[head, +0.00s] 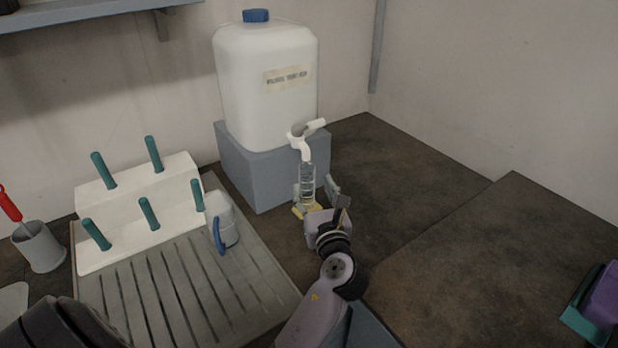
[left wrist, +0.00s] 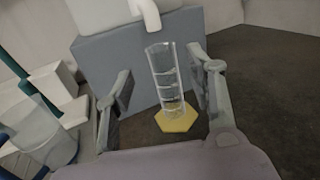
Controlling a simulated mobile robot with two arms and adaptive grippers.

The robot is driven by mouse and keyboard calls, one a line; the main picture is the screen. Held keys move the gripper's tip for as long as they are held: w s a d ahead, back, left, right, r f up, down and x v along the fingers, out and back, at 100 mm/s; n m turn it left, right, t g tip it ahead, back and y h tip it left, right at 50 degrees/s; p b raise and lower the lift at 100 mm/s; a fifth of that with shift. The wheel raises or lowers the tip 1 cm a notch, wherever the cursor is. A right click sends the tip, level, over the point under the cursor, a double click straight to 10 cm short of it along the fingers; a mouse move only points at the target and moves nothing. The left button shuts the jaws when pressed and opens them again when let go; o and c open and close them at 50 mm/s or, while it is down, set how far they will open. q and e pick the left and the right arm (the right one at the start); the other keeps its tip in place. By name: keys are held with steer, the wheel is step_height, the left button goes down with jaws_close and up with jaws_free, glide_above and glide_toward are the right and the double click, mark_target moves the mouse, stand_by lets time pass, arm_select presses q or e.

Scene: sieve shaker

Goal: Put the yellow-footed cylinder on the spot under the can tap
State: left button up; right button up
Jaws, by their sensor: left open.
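The yellow-footed cylinder, a clear graduated one (head: 307,180), stands upright on the dark counter in front of the blue-grey block. In the left wrist view the cylinder (left wrist: 164,78) shows its yellow hexagonal foot flat on the counter. The white can tap (head: 304,146) has its spout just above the cylinder's mouth in the head view; its spout (left wrist: 150,14) also shows in the left wrist view. My left gripper (head: 315,188) is open, with a finger on each side of the cylinder and visible gaps between. The spot itself cannot be made out. My right gripper is not in view.
The white can (head: 262,105) sits on the blue-grey block (head: 258,185). To the left are a grooved draining board (head: 180,290), a white rack with teal pegs (head: 130,215), and a jug with a blue handle (head: 222,222).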

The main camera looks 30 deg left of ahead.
arm_select(q)
steer(key=v, duration=0.3)
steer(key=shift+s+d, duration=0.15)
steer(key=shift+s, duration=0.05)
